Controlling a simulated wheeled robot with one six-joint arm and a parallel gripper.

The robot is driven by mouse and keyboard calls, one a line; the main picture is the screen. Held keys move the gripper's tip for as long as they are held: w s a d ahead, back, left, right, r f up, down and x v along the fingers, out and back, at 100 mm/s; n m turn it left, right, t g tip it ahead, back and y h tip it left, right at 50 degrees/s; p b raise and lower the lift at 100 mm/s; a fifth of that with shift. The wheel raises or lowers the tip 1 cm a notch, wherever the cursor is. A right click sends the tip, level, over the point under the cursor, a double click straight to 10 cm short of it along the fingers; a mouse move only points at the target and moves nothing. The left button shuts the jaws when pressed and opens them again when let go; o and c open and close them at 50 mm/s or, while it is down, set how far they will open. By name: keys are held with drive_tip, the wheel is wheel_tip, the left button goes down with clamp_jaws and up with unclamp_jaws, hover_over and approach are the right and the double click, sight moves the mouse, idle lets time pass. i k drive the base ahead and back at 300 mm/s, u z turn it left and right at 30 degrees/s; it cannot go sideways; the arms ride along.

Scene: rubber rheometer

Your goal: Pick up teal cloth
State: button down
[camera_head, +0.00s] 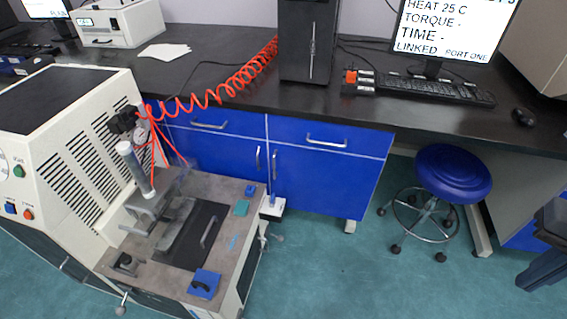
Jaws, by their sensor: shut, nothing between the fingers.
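The teal cloth (241,208) is a small flat square. It lies on the grey-brown worktop (186,281) of the white rheometer, to the right of a dark mat (218,215) with a handle bar. Nothing covers the cloth.
A blue block (250,190) lies behind the cloth, a light-blue strip (233,242) in front. A blue piece with a dark handle (204,284) is at the worktop's front corner. The press column (137,168) and red hoses rise to the left. A blue stool (453,173) stands right; floor between is clear.

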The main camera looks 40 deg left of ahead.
sight(242, 208)
drive_tip(key=u, duration=2.25)
drive_tip(key=k, duration=0.4)
drive_tip(key=z, duration=1.45)
drive_tip(key=i, duration=1.2)
drive_tip(key=u, duration=0.8)
drive_tip(key=i, duration=0.55)
drive_tip(key=u, duration=0.55)
